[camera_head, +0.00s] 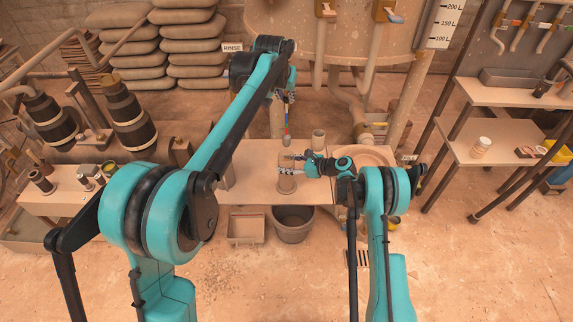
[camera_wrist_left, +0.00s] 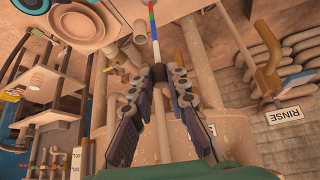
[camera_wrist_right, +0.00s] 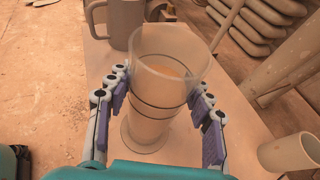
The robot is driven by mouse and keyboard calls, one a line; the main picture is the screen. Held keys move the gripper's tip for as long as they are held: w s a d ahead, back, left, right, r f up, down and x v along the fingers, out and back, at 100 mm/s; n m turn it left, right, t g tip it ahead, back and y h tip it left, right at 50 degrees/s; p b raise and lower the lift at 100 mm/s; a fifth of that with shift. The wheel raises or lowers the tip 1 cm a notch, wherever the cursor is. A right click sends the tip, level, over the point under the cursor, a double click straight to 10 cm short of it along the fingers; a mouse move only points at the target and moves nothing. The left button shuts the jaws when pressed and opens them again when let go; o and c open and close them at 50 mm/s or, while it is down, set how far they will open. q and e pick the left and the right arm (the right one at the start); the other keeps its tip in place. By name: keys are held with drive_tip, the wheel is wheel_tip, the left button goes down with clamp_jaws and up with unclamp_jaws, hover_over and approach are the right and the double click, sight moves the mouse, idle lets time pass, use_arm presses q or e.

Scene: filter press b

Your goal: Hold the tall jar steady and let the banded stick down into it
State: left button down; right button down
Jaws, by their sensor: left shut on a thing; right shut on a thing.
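The tall jar (camera_wrist_right: 165,85), clear with dark rings and a wide round foot, stands upright on the bench. My right gripper (camera_wrist_right: 162,95) has its fingers on both sides of the jar. In the head view the jar (camera_head: 286,183) is partly covered by that gripper (camera_head: 290,164). My left gripper (camera_head: 288,93) is higher up, shut on the banded stick (camera_head: 287,125), which hangs roughly upright above the jar. In the left wrist view the stick (camera_wrist_left: 153,27) shows red, green and blue bands. No stick shows inside the jar in the right wrist view.
A mug (camera_wrist_right: 124,22) stands close behind the jar, and a small cup (camera_wrist_right: 290,155) stands to its right. A round basin (camera_head: 372,152) is on the bench's right. A bucket (camera_head: 293,228) and a shallow box (camera_head: 246,230) are below the front edge.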

use_arm(q)
drive_tip(key=c, duration=1.4)
unclamp_jaws()
drive_tip(key=v, duration=1.2)
use_arm(e)
drive_tip(key=c, duration=0.6)
unclamp_jaws()
drive_tip(key=shift+o, duration=0.2)
